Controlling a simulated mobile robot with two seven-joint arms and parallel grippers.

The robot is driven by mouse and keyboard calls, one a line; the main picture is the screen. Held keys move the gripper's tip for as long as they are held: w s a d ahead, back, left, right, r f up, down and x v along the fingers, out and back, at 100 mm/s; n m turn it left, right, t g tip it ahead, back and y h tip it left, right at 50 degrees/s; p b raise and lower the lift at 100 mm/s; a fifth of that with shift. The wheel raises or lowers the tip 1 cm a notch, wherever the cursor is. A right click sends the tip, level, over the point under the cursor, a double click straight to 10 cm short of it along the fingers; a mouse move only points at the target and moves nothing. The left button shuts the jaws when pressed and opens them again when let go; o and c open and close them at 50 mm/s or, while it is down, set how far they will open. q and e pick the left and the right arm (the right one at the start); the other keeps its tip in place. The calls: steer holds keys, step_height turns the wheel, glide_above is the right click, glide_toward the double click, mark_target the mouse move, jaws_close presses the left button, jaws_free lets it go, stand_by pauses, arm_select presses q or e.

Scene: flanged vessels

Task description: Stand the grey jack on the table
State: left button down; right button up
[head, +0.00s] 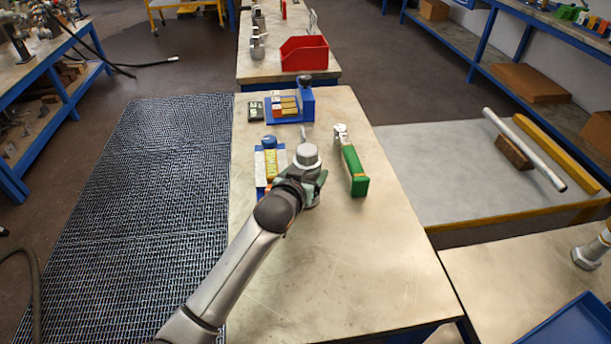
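The grey jack (307,155) is in the middle of the head view, at my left gripper (314,180). Its light grey round top rises above the gripper, and a pale lower part shows below. The jack looks about upright. My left gripper appears shut around it, though the wrist hides most of the fingers. The table (345,265) lies under them; whether the jack's base touches it is hidden. My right gripper is not in view.
A blue holder (306,101) stands farther back, a red bin (304,53) on the far table. The near and right parts of the table are clear.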

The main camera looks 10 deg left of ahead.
arm_select(q)
steer(key=shift+d+r, duration=0.1)
steer(key=shift+r, duration=0.15)
steer(key=shift+f, duration=0.1)
steer(key=shift+c, duration=1.3)
jaws_free()
steer(key=shift+f, duration=0.25)
steer(key=shift+o, duration=1.3)
steer(key=shift+r, duration=0.15)
